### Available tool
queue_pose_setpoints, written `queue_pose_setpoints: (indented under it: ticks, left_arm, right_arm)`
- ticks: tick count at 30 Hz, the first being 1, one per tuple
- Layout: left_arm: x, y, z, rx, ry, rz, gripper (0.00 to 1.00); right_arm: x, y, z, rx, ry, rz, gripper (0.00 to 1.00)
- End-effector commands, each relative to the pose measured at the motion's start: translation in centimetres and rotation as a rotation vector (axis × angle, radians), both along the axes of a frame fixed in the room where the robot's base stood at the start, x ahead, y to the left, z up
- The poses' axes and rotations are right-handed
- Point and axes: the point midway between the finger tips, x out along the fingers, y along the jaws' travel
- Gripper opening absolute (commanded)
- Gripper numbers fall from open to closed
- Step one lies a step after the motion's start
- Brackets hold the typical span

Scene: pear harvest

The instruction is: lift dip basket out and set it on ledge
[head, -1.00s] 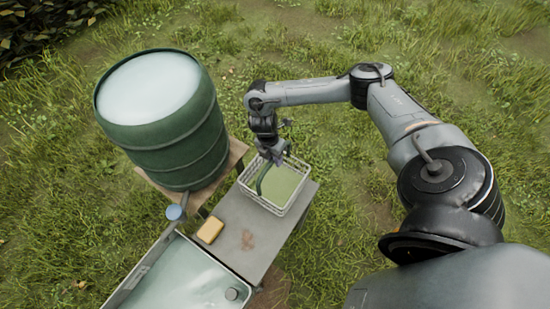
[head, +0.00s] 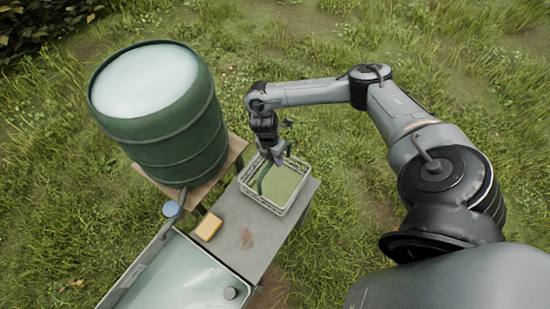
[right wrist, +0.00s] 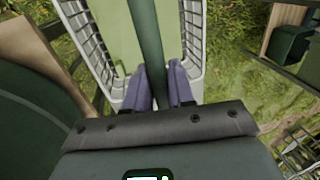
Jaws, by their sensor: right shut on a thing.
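The dip basket (head: 297,194) is a pale wire-sided basket with a flat green inside and a dark green handle (head: 262,181). In the head view it is at the far right end of the grey ledge (head: 232,222); I cannot tell whether its base touches the ledge. My right gripper (head: 274,159) is over the basket. In the right wrist view its two purple-grey fingers (right wrist: 159,74) are shut on the handle (right wrist: 148,35), with the basket's white mesh sides (right wrist: 193,40) around it. My left gripper is out of view.
A big green barrel (head: 165,130) stands on a wooden stand (head: 228,160) left of the basket. A yellow sponge (head: 208,228) lies on the ledge. A trough of pale liquid (head: 185,275) is at the ledge's near end. Grass surrounds everything.

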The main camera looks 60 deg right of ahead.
Motion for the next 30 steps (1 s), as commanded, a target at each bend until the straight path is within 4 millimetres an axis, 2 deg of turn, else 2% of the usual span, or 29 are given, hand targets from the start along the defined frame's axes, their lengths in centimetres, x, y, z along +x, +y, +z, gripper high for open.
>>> queue_pose_setpoints:
  ticks: [26,27,30]
  left_arm:
    - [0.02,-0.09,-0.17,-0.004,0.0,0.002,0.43]
    - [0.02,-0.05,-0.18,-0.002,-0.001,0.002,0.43]
    - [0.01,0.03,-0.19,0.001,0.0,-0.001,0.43]
  right_arm:
    - [0.07,0.02,-0.83,0.001,-0.001,0.001,0.0]
    - [0.07,0.02,-0.83,0.001,-0.001,0.0,0.28]
    - [0.06,0.01,-0.84,0.001,-0.001,0.0,0.43]
